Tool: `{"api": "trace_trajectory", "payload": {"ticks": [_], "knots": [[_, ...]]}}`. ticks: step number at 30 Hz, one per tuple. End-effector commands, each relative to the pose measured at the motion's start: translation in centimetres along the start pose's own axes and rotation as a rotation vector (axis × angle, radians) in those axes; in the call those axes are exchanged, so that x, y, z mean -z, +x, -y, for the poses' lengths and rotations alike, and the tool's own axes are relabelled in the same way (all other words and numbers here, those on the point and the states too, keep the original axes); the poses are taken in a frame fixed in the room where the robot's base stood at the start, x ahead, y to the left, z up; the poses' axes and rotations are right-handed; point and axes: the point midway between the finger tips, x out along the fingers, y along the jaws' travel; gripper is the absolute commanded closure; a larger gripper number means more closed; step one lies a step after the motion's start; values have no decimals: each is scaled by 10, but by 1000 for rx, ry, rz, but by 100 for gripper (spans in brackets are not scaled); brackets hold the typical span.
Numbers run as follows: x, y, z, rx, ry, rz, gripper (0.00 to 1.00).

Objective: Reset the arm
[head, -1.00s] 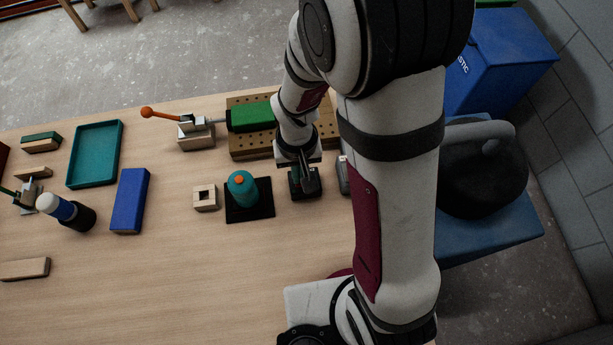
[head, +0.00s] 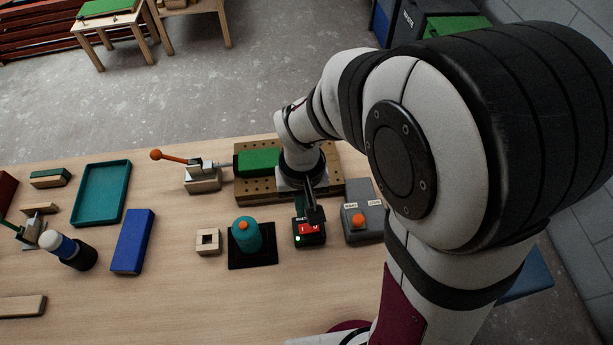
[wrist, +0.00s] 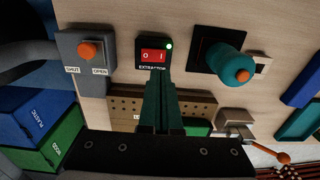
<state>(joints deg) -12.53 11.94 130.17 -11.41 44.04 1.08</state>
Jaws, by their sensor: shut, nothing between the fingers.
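My gripper (head: 315,214) is shut and empty, pointing down at the back part of the extractor switch box (head: 309,238). In the wrist view its closed fingers (wrist: 157,78) end just below the red rocker of the extractor switch (wrist: 154,56). A green lamp is lit on that box. I cannot tell whether the fingertips touch it. My arm reaches in from the right and covers part of the pegboard block.
A grey box with an orange knob, marked shut and open (head: 363,215), stands close right of the switch. A teal knobbed piece on a black plate (head: 262,258) stands close left. The wooden pegboard block (head: 333,160) lies behind. The front middle table is clear.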

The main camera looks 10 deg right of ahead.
Motion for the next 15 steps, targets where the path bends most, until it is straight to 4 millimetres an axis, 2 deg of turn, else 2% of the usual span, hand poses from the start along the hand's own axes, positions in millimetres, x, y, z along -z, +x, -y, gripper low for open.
{"api": "trace_trajectory", "payload": {"ticks": [11,14,15], "knots": [[0,-1,0,0,2,0,100],[-16,-23,-10,14,70,-1,100],[-32,-39,-16,27,127,2,100]]}}
